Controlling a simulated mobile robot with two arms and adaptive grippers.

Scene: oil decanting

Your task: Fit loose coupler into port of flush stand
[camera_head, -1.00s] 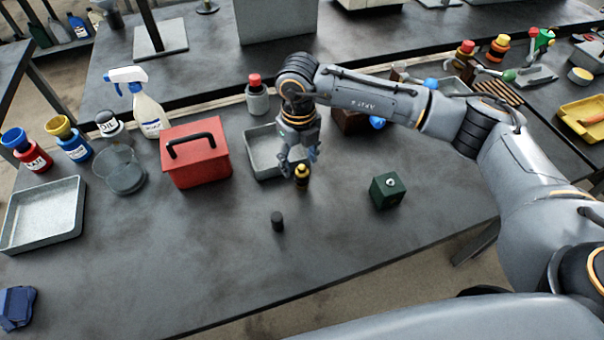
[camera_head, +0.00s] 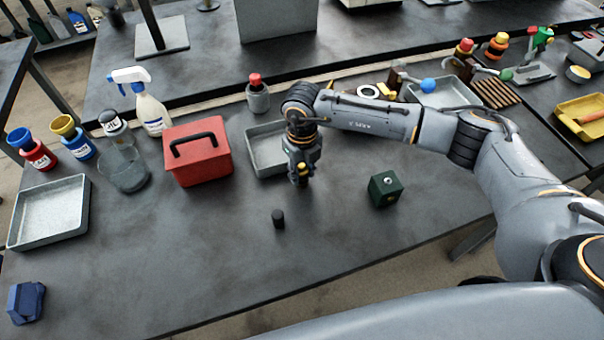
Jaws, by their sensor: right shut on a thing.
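My right gripper (camera_head: 299,178) points down over the middle of the table, left of the green stand. It is shut on a small coupler with a yellow band (camera_head: 303,168), which is mostly hidden by the fingers. I cannot tell whether the coupler touches the table. The dark green block-shaped stand (camera_head: 385,189) rests on the table to the right, with a pale round port on its top. The port looks empty. My left gripper is not in view.
A short black cylinder (camera_head: 278,218) stands in front of the gripper. A grey tray (camera_head: 256,150) lies behind it, and a red toolbox (camera_head: 198,165) stands to the left. A dark blue block (camera_head: 26,303) lies at the near left. The table between gripper and stand is clear.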

